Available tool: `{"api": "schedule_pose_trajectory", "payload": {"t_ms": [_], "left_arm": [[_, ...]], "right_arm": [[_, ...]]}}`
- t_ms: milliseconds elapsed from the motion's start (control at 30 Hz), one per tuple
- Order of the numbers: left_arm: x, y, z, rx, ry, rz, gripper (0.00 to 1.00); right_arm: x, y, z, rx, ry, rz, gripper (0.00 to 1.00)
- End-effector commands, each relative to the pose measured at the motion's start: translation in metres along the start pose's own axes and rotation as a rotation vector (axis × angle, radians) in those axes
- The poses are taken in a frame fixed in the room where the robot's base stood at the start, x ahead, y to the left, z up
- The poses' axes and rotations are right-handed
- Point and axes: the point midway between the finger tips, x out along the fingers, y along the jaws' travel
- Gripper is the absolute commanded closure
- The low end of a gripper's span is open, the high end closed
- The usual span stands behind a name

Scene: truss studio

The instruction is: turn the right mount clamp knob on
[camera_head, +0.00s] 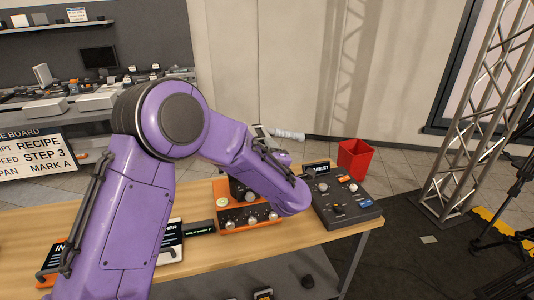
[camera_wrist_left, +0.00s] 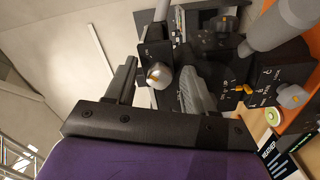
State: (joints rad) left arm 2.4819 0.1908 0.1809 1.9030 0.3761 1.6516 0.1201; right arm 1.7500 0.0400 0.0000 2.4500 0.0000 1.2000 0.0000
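The labels are too small to read, so I cannot tell which is the right mount clamp knob. In the head view my purple left arm hides its own gripper and part of the orange-based device (camera_head: 236,228). My right gripper is not in view.
A black control box (camera_head: 345,203) stands at the table's right end, with a red bin (camera_head: 355,159) behind it. A grey cylinder (camera_wrist_left: 281,22) is close right of the fingers. The wooden table (camera_head: 300,236) has bare room in front of the device.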

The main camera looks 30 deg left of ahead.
Motion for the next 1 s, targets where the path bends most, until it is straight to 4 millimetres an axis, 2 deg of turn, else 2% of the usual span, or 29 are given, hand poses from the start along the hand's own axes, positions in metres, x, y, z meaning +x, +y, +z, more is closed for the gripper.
{"api": "schedule_pose_trajectory", "payload": {"t_ms": [133,233,500,700,1000], "left_arm": [[0.000,0.000,0.000,-0.001,0.001,0.000,0.46],[-0.009,-0.001,0.001,-0.002,-0.002,0.002,0.46],[-0.071,-0.003,0.002,-0.001,-0.003,0.004,0.46],[-0.101,-0.001,0.001,0.000,-0.001,0.002,0.46],[-0.106,0.000,0.000,0.000,0.000,0.000,0.46]], "right_arm": [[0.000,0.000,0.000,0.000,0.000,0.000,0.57],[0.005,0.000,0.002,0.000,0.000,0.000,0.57],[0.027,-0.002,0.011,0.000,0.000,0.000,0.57],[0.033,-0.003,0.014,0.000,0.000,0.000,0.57],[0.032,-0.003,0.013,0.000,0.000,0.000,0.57]]}}
